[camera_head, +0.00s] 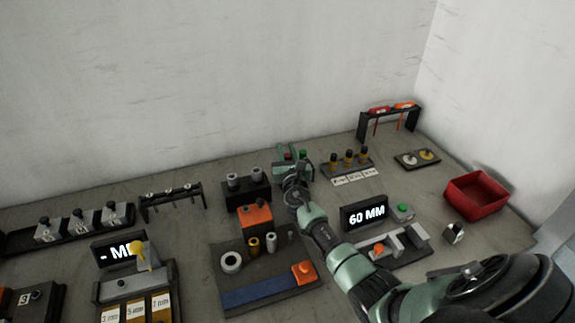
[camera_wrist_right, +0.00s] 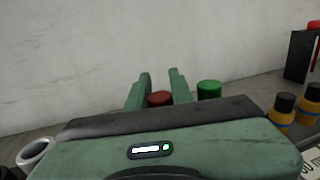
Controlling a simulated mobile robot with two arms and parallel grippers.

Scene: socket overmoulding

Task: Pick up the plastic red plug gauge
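A red-topped piece, which looks like the red plug gauge, shows in the right wrist view (camera_wrist_right: 160,98) between my right gripper's two fingers (camera_wrist_right: 160,88). A gap is visible between the fingers and I see no clear grip on it. A green-topped piece (camera_wrist_right: 208,90) stands just right of the fingers. In the head view my right gripper (camera_head: 292,164) is at the back of the table, with the red top (camera_head: 287,155) and the green top (camera_head: 303,154) just beyond it. The lower parts of both pieces are hidden. My left gripper is out of view.
A black block with grey cylinders (camera_head: 257,194) is close left of the gripper. Yellow-and-black pieces (camera_head: 348,157) stand to its right. A rack (camera_head: 362,126) with red and orange handled tools and a red bin (camera_head: 453,193) are further right. The wall is close behind.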

